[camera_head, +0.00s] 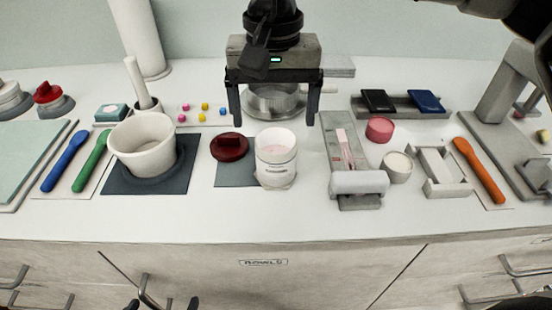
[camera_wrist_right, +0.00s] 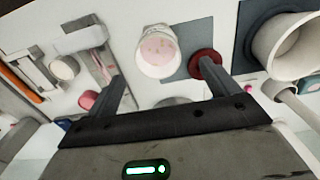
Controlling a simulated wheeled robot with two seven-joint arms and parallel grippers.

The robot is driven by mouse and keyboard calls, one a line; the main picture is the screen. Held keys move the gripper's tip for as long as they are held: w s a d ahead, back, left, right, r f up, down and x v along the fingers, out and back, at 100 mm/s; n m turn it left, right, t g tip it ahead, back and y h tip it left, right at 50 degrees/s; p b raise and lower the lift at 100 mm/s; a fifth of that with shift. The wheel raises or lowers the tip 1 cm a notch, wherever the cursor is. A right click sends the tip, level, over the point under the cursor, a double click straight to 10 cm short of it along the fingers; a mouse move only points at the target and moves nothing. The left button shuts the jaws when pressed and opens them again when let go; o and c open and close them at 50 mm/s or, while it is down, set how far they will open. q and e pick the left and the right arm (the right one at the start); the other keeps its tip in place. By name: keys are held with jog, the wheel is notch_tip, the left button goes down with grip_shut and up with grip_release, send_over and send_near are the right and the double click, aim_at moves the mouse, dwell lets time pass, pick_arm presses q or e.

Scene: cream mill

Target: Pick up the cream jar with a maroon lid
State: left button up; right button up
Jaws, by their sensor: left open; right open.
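A white jar (camera_head: 276,160) with a printed label stands upright and open, with pale pink cream inside; it also shows in the right wrist view (camera_wrist_right: 158,50). A maroon lid (camera_head: 230,148) lies apart from the jar, to its left, on a grey mat; it appears in the right wrist view (camera_wrist_right: 205,64). My right gripper (camera_head: 273,118) is open behind the jar, its fingers spread wider than the jar and not touching it. In the right wrist view, the jar appears beyond the fingertips. Of my left gripper (camera_head: 163,304), only dark fingertips show at the bottom edge, apart and empty.
A glass dish (camera_head: 273,101) stands behind the jar, partly between my right fingers. A white mortar (camera_head: 143,144) on a dark mat stands left of the lid. A grey slide device (camera_head: 352,182), pink pot (camera_head: 379,129) and white pot (camera_head: 397,167) stand right. The counter front is clear.

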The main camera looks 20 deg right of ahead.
aim_at(276, 150)
jog(key=shift+s+d+f+p, duration=0.1)
jog(key=shift+f+p, duration=0.2)
jog(key=shift+f, duration=1.75)
jog(key=shift+s+d+f+p, duration=0.1)
jog(key=shift+f+p, duration=0.2)
jog(key=shift+f, duration=1.7)
jog(key=c, duration=1.1)
